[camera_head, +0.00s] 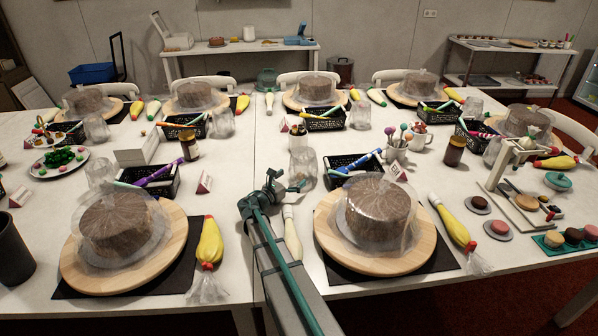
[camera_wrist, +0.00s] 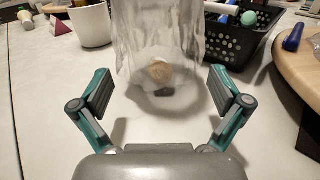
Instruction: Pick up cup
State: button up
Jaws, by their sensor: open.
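A clear, crinkled-looking cup (camera_head: 303,163) stands upright on the white table just beyond my gripper (camera_head: 287,186). In the wrist view the cup (camera_wrist: 160,45) is straight ahead, and its top is cut off by the frame edge. A beige round spot and a small dark spot show at its base; I cannot tell whether they are inside or part of it. My gripper (camera_wrist: 161,78) is open and empty, one finger on each side of the cup's near base, with gaps on both sides.
A black basket (camera_wrist: 232,42) with decorating tools stands close at the right of the cup. A wooden turntable (camera_wrist: 296,48) is farther right, and a white container (camera_wrist: 90,24) is at the back left. Wrapped cakes, piping bags and other clear cups crowd the table.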

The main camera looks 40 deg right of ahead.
aim_at(308, 165)
jog(key=p+x, duration=0.1)
jog(key=x, duration=0.4)
jog(key=p+x, duration=0.1)
jog(key=x, duration=0.3)
jog(key=shift+w+d+r, duration=0.2)
jog(key=shift+d, duration=0.15)
jog(key=c, duration=1.2)
jog(key=shift+r, duration=0.15)
